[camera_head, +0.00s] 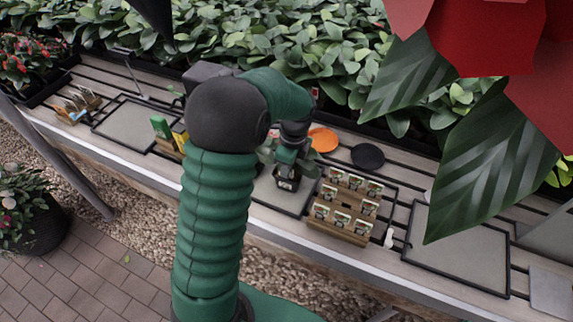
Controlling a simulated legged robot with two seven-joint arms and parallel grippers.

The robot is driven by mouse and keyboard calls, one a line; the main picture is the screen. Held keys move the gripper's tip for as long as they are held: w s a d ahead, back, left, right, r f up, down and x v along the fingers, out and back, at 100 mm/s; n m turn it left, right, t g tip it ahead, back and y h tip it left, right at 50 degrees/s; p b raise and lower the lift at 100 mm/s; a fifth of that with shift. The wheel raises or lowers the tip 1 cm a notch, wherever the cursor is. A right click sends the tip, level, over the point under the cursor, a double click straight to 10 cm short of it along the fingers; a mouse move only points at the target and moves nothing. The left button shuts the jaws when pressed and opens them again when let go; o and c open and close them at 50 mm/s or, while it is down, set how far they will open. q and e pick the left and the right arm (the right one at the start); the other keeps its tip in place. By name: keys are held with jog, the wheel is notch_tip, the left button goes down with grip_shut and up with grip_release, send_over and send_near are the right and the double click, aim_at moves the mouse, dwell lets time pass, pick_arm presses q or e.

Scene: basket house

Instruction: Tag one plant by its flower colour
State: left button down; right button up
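My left arm rises through the middle of the view, and its gripper (288,163) is over the bench, right at a small dark pot (287,183). The arm and wrist cover much of this spot, so I cannot tell whether the fingers are open or shut on the pot or its plant. Any flower on that plant is too small and covered to make out. A wooden rack (337,231) with rows of small picture cards stands just right of the pot. Another wooden holder (78,107) with upright pieces is at the far left. My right gripper is not in view.
Green and yellow packets (160,127) stand left of my arm. An orange disc (323,139) and a black disc (367,156) lie behind the rack. Framed grey panels (458,250) look clear. Large red petals (480,35) and leaves block the upper right.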

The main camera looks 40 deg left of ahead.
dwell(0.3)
pick_arm(q)
jog(key=c, duration=1.5)
grip_release()
jog(key=shift+c, duration=0.2)
notch_tip(320, 180, up, 17)
jog(key=d+p, duration=0.2)
jog(key=p, duration=0.1)
jog(key=shift+w+f, duration=0.2)
jog(key=shift+w, duration=0.2)
